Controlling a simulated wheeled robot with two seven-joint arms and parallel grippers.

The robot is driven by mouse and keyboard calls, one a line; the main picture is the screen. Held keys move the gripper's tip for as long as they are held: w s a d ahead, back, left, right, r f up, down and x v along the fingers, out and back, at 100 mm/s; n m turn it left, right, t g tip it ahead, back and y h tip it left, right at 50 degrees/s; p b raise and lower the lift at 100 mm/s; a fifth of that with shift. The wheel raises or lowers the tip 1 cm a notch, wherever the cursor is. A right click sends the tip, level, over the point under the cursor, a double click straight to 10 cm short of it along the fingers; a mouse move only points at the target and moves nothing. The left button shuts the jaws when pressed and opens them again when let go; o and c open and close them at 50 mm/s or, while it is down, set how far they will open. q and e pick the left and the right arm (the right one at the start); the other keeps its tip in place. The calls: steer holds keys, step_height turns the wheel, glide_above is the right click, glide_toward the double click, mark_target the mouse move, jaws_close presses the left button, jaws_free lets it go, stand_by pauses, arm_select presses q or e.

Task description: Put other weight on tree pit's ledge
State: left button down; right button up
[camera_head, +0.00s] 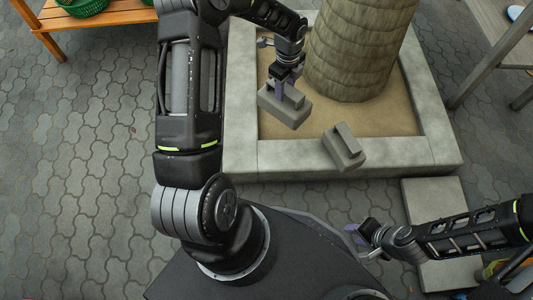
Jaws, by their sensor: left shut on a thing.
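One grey weight (284,107) is in my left gripper (284,88), which is shut on its raised handle part. It appears above the sand, near the inner left side of the tree pit; I cannot tell how high it is. Another grey weight (344,149) rests on the front ledge of the tree pit (290,158), right of the held one, slightly turned. The palm-like trunk (355,50) rises from the sand behind the weights. My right gripper (357,232) is low in front of the pit, apart from both weights; its finger gap is hard to make out.
A grey stone slab (432,205) lies right of my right gripper. A wooden bench (95,20) with green baskets (85,6) stands at upper left. A table (500,35) is at upper right. The ledge left of the resting weight is bare.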

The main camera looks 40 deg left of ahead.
mark_target(274, 105)
arm_select(q)
steer(key=s+f+m, duration=0.1)
steer(key=m, duration=0.1)
steer(key=s+f+m, duration=0.1)
steer(key=s+m, duration=0.1)
steer(key=s+a+f+m, duration=0.1)
steer(key=m, duration=0.1)
steer(key=shift+s+f+p, duration=0.25)
steer(key=shift+f+p, duration=0.05)
steer(key=shift+f, duration=0.1)
steer(key=s+d+f+m, duration=0.1)
steer(key=s+f+m, duration=0.2)
steer(key=s+m, duration=0.2)
steer(key=m, duration=0.3)
steer(key=shift+s+f+p, duration=0.25)
steer(key=shift+f+p, duration=0.05)
steer(key=shift+d, duration=0.1)
step_height(274, 105, down, 6)
steer(key=b, duration=0.2)
steer(key=shift+f+b, duration=0.15)
steer(key=shift+b, duration=0.25)
